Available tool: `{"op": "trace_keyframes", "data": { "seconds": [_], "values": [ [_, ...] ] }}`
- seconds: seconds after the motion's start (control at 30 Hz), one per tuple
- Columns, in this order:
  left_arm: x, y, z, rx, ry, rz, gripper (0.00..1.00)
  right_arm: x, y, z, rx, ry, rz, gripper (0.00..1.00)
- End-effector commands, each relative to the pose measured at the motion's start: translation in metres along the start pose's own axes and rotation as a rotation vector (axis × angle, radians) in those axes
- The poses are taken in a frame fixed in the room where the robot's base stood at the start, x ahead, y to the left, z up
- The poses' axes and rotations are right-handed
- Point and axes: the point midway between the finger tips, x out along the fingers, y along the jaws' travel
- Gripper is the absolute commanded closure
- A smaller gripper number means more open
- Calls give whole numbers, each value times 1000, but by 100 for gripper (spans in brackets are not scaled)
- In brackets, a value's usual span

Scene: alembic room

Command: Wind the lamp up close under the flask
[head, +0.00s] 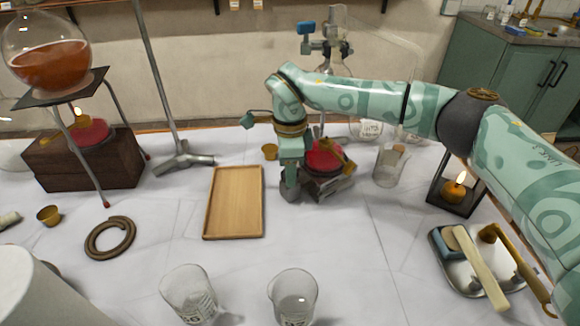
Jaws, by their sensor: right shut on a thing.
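The lamp (323,157) is a squat red spirit lamp, partly hidden behind my right gripper and arm. It stands on a small dark jack (332,187) on the white-covered table. A clear glass flask (333,62) is held by a clamp on a stand above and behind the lamp. My arm hides the gap between flask and lamp. My right gripper (290,193) points down at the left side of the jack and is shut on what seems to be its knob, mostly hidden by the fingers. My left gripper is not in view.
A wooden tray (234,203) lies just left of the gripper. A beaker (390,164) and a candle lantern (454,190) stand to the right. Two beakers stand in front. At left, another lamp (89,133) burns under a round flask (48,60) of orange liquid.

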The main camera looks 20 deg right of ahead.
Motion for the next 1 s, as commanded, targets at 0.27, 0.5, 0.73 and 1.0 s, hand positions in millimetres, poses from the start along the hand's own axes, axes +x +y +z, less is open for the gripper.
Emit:
{"op": "trace_keyframes", "data": {
  "seconds": [0.27,0.5,0.73,1.0],
  "values": [
    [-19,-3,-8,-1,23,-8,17,-5,1,0,148,0,-2,86],
    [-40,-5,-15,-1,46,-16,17,-6,1,0,366,-1,-3,86],
    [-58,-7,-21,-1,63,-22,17,-5,0,0,584,-1,-3,86],
    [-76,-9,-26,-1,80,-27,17,-4,0,0,841,-1,-2,86]
  ]
}}
